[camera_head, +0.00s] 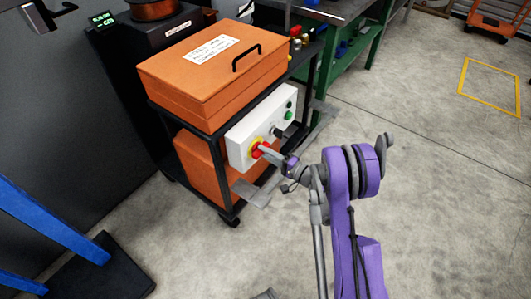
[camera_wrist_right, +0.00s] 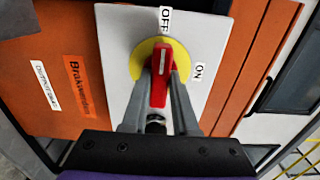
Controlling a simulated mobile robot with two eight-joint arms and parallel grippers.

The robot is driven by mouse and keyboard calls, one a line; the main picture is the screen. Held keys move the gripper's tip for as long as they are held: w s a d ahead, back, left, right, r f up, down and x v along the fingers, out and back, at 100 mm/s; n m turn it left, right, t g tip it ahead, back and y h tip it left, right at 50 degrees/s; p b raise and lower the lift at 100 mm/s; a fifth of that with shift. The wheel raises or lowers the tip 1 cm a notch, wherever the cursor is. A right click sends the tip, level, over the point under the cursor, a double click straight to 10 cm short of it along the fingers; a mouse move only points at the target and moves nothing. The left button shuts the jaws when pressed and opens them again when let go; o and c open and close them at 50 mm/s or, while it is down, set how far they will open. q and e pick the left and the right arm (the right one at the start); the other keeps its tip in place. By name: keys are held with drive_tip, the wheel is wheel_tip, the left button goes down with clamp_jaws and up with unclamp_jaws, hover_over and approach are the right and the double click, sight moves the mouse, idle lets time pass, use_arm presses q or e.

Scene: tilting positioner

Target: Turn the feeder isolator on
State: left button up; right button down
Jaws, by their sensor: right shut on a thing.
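The feeder isolator is a red rotary handle (camera_wrist_right: 160,80) on a round yellow plate (camera_wrist_right: 138,62), mounted on a white control box. In the right wrist view an OFF label (camera_wrist_right: 165,20) is above the handle and an ON label (camera_wrist_right: 198,71) is to its right. The handle's white line points up toward OFF. My right gripper (camera_wrist_right: 160,92) has one finger on each side of the handle and is shut on it. In the head view my right gripper (camera_head: 265,151) reaches the box (camera_head: 245,135) from the right and partly covers the handle. My left gripper is not in view.
The box is on the side of a black-framed cart with an orange lidded case (camera_head: 190,85) on top. Green and black buttons (camera_head: 288,115) are on the box's right part. A green bench (camera_head: 355,50) is behind.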

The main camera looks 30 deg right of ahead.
idle(0.3)
drive_tip(key=m+b, duration=0.4)
drive_tip(key=m, duration=1.3)
drive_tip(key=shift+m+b, duration=0.3)
drive_tip(key=shift+b, duration=0.1)
idle(0.4)
drive_tip(key=c, duration=0.7)
unclamp_jaws()
